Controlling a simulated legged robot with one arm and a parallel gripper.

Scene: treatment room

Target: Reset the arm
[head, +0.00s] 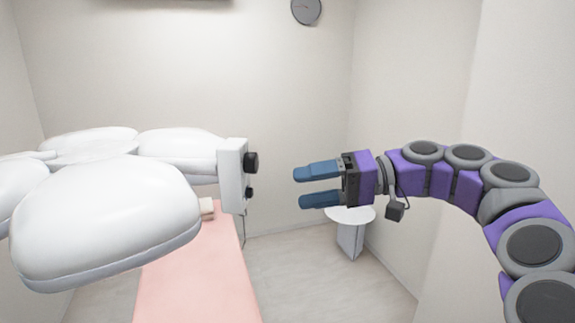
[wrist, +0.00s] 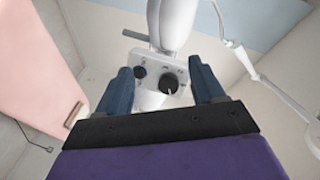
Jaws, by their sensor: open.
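My gripper (head: 300,187) has blue fingers and a purple body. In the head view it is held out level in the air, right of the centre, pointing left. Its two fingers are apart with nothing between them. My purple and grey arm curves in from the right edge. In the wrist view the gripper (wrist: 165,85) is also open, with a black dial on a white panel (wrist: 150,65) visible beyond the gap. In the head view this panel (head: 233,175) stands left of the fingertips, with a clear gap between them.
Large white padded lamp heads (head: 105,225) fill the left side. A pink treatment bed (head: 195,270) lies below them. A small round white table (head: 350,214) stands behind and below my gripper. A wall clock (head: 306,11) hangs high up. Open floor shows between bed and table.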

